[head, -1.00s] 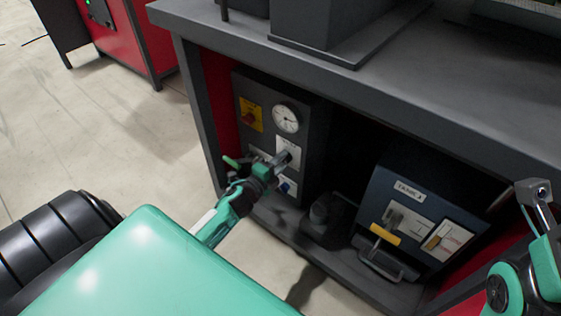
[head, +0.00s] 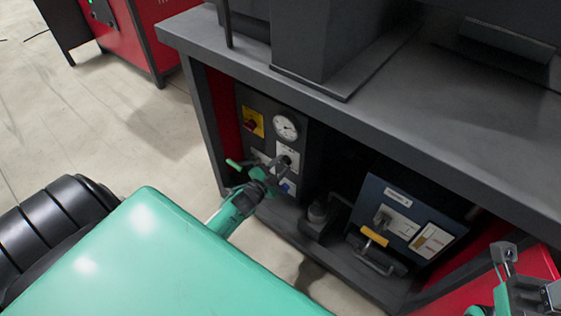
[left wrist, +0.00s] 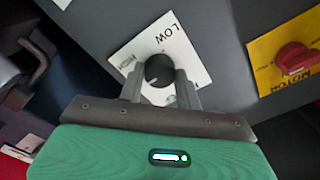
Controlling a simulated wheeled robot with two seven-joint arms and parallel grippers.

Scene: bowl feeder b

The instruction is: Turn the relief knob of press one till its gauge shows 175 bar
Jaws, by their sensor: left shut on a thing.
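The press's gauge (head: 285,127) is a white round dial on the dark control panel under the bench; its needle is too small to read. Below it is a white plate marked LOW and HIGH (left wrist: 176,36). The dark round relief knob (left wrist: 159,69) sits on that plate, with a pale pointer mark on its face. My left gripper (head: 283,161) reaches the panel, and in the left wrist view its two fingers are shut around the knob. My right gripper (head: 507,252) shows partly at the lower right, away from the panel; its jaw opening is unclear.
A red motor switch on a yellow plate (left wrist: 292,62) is beside the knob. A blue box with a yellow handle (head: 374,236) stands to the right under the bench. The bench top (head: 445,95) overhangs the panel. Floor is open at left.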

